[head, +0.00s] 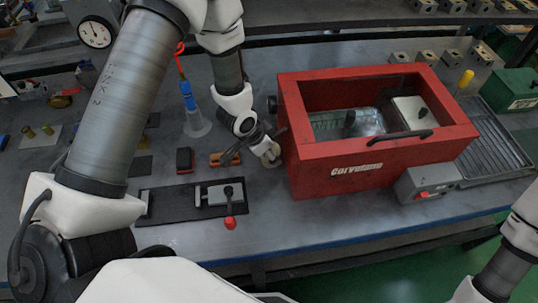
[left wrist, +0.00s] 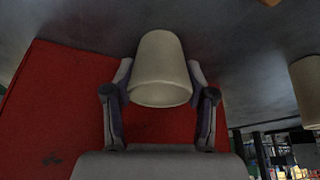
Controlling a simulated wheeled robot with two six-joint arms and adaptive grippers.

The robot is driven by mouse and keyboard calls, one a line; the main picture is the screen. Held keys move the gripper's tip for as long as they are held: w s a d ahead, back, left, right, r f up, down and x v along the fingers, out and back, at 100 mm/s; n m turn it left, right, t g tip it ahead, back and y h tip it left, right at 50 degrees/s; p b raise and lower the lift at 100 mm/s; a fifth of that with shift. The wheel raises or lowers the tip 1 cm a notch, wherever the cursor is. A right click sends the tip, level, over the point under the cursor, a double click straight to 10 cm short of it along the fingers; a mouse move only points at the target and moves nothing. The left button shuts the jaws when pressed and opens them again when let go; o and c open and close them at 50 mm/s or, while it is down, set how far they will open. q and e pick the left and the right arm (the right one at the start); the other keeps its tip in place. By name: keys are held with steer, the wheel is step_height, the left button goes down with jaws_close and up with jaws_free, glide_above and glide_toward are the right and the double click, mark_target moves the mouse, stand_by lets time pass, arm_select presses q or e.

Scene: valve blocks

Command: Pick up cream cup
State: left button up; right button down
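The cream cup (left wrist: 160,70) sits between the two fingers of my left gripper (left wrist: 159,75) in the left wrist view. A finger lies close along each side of it. I cannot tell whether they press on it. In the head view, my left gripper (head: 262,146) is low at the left side of the red box. A small cream shape (head: 269,157) shows at its fingertips, mostly hidden by the gripper. My right gripper is out of view; only part of that arm shows at the lower right.
The red box (head: 340,178) stands close to the right of my left gripper. A clear cone (head: 196,125), a dark block (head: 184,160) and an orange block (head: 224,159) are to its left. A valve (head: 220,195) lies on a black mat (head: 172,207) in front.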

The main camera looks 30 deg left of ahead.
arm_select(q)
steer(key=shift+c, duration=1.4)
